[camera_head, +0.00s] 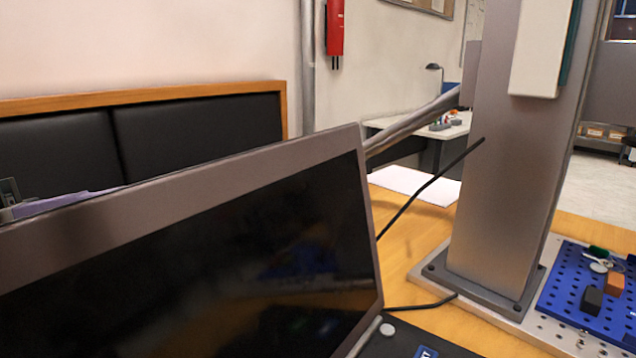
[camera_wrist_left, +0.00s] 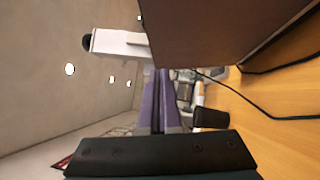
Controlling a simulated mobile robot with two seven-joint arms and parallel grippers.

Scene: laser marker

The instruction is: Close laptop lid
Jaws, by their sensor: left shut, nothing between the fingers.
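The laptop (camera_head: 200,260) stands open on the wooden table in the head view. Its lid is raised, with a dark screen and a grey frame, and fills the lower left. A small corner of its base (camera_head: 415,345) shows at the bottom. My left gripper (camera_head: 75,200) is behind the lid's top edge, its purple fingers partly hidden by the lid. In the left wrist view the fingers (camera_wrist_left: 158,80) are together and empty, beside a large brown-grey panel (camera_wrist_left: 225,35) that looks like the lid's back. Whether they touch it I cannot tell. My right gripper is not in view.
A tall grey metal column (camera_head: 505,170) stands right of the laptop on a perforated base plate. A blue pegboard (camera_head: 570,290) with small parts lies beside it. A dark padded panel (camera_head: 200,130) stands behind the table.

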